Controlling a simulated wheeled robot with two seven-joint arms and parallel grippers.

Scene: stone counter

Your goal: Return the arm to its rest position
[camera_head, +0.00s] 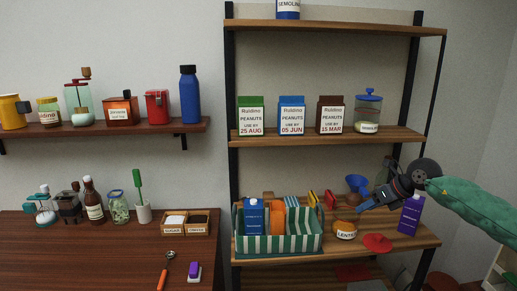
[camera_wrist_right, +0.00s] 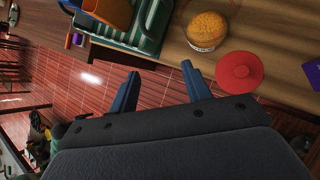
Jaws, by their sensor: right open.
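My right arm, in a green sleeve (camera_head: 470,203), comes in from the right edge of the head view. My right gripper (camera_head: 364,205) is above the lower rack shelf, near the jar labelled lentils (camera_head: 345,231). In the right wrist view the fingers of my right gripper (camera_wrist_right: 160,78) are apart with nothing between them. The jar shows there as an open round container of orange grains (camera_wrist_right: 206,28), beyond the fingertips. A red lid (camera_wrist_right: 239,71) lies beside it on the shelf. My left gripper is in neither view.
A striped basket (camera_head: 278,246) with cartons stands left of the jar. A blue funnel (camera_head: 357,184) and a purple carton (camera_head: 410,215) stand near my right gripper. Three peanut boxes (camera_head: 291,115) and a lidded jar (camera_head: 368,111) stand on the shelf (camera_head: 300,139) above.

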